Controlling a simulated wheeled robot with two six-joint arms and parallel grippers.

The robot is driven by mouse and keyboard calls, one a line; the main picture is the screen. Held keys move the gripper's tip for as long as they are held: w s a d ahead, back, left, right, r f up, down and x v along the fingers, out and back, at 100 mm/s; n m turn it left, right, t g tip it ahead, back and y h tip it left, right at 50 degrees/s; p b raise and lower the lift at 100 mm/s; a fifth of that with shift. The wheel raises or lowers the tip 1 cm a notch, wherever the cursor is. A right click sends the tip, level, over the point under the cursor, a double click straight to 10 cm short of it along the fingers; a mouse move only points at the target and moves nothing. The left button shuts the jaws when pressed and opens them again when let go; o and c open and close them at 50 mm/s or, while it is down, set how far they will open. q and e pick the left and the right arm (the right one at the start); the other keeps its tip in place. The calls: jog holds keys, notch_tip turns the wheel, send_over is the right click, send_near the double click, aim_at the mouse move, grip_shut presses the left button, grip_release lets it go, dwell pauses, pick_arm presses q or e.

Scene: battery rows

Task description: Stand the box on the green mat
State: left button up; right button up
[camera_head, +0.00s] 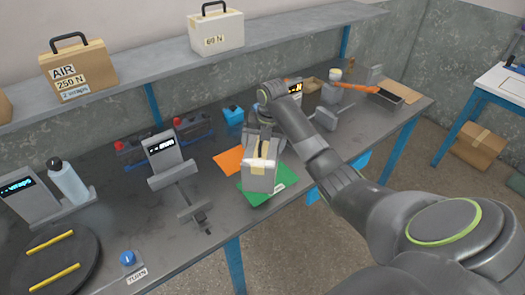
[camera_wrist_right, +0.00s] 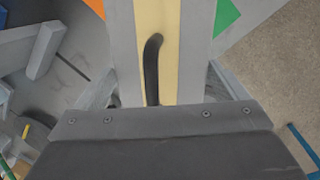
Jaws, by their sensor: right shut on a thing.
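The box (camera_head: 260,180) is pale grey with a yellow tape strip. In the head view it is upright over the green mat (camera_head: 286,190); I cannot tell whether it touches the mat. My right gripper (camera_head: 262,138) is at the top of the box and shut on it, partly hidden behind it. In the right wrist view the box (camera_wrist_right: 195,45) fills the middle, with its yellow strip and a black handle (camera_wrist_right: 152,65). A corner of the green mat (camera_wrist_right: 226,16) shows beside it. My left gripper is not in view.
An orange mat (camera_head: 229,160) lies left of the green one. A grey stand with a display (camera_head: 163,150) stands further left, and a round turntable (camera_head: 85,262) is at front left. A shelf (camera_head: 150,75) with a brown box (camera_head: 95,80) and a white box (camera_head: 225,35) runs above.

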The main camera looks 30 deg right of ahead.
jog(key=shift+w+f, duration=0.15)
jog(key=shift+f, duration=0.8)
notch_tip(320, 180, down, 3)
jog(key=shift+a+f+p, duration=0.1)
jog(key=shift+p, duration=0.5)
jog(key=shift+f, duration=0.7)
jog(key=o, duration=1.7)
jog(key=shift+f, duration=0.15)
jog(key=shift+s, duration=0.25)
jog(key=shift+r, duration=0.2)
